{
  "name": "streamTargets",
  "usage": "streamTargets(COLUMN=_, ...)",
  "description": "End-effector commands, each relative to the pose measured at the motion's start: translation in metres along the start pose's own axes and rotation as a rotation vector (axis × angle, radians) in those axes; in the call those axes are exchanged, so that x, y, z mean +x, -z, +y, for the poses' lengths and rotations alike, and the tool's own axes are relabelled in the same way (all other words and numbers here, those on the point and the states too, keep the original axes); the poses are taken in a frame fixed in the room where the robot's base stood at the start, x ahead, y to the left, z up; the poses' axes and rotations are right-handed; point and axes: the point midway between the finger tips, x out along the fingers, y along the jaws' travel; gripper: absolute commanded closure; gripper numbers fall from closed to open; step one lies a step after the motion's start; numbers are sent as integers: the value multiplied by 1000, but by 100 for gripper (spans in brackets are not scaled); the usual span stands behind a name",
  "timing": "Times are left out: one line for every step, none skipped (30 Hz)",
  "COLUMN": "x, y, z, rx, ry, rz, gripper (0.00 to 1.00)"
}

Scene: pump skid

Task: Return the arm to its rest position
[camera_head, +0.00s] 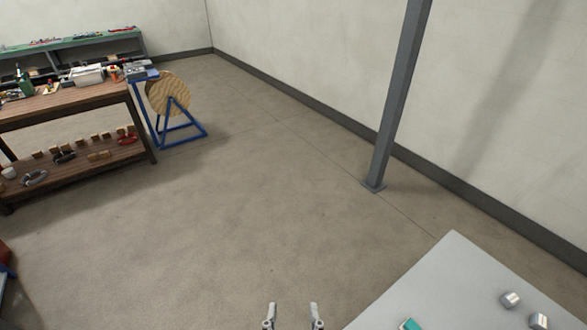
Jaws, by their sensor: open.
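My gripper (293,312) shows at the bottom middle of the head view. Its two grey fingers are spread apart with bare floor seen between them, so it is open and empty. It is left of the light grey table (440,275) and apart from it in the picture. The rest of my arm is below the frame and hidden.
Small metal parts (510,300) and a teal item (410,325) are on the grey table. A steel column (400,95) stands near the right wall. A wooden workbench (70,103) and a blue-framed reel (168,93) stand at left. The middle floor is clear.

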Motion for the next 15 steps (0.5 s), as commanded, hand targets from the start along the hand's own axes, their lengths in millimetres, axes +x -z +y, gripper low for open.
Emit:
streamTargets(x=-17, y=35, z=0, rx=1, ry=-1, rz=1, gripper=38)
streamTargets(x=-24, y=48, z=0, rx=1, ry=-1, rz=1, gripper=38)
streamTargets(x=-33, y=66, z=0, rx=1, ry=-1, rz=1, gripper=38)
streamTargets(x=-40, y=81, z=1, rx=1, ry=-1, rz=1, gripper=38)
streamTargets(x=-47, y=95, z=1, rx=2, ry=-2, rz=1, gripper=38)
streamTargets(x=-57, y=115, z=1, rx=2, ry=-2, rz=1, gripper=38)
streamTargets(x=-64, y=129, z=1, rx=2, ry=-2, rz=1, gripper=38)
streamTargets(x=-71, y=142, z=1, rx=2, ry=-3, rz=1, gripper=38)
streamTargets(x=-80, y=160, z=1, rx=3, ry=-3, rz=1, gripper=38)
streamTargets(x=-86, y=174, z=1, rx=3, ry=-3, rz=1, gripper=38)
streamTargets(x=-93, y=187, z=1, rx=3, ry=-4, rz=1, gripper=38)
streamTargets(x=-102, y=205, z=2, rx=3, ry=-4, rz=0, gripper=38)
streamTargets(x=-109, y=219, z=2, rx=4, ry=-4, rz=0, gripper=38)
streamTargets(x=-116, y=232, z=2, rx=4, ry=-5, rz=0, gripper=38)
streamTargets(x=-124, y=250, z=2, rx=4, ry=-5, rz=0, gripper=38)
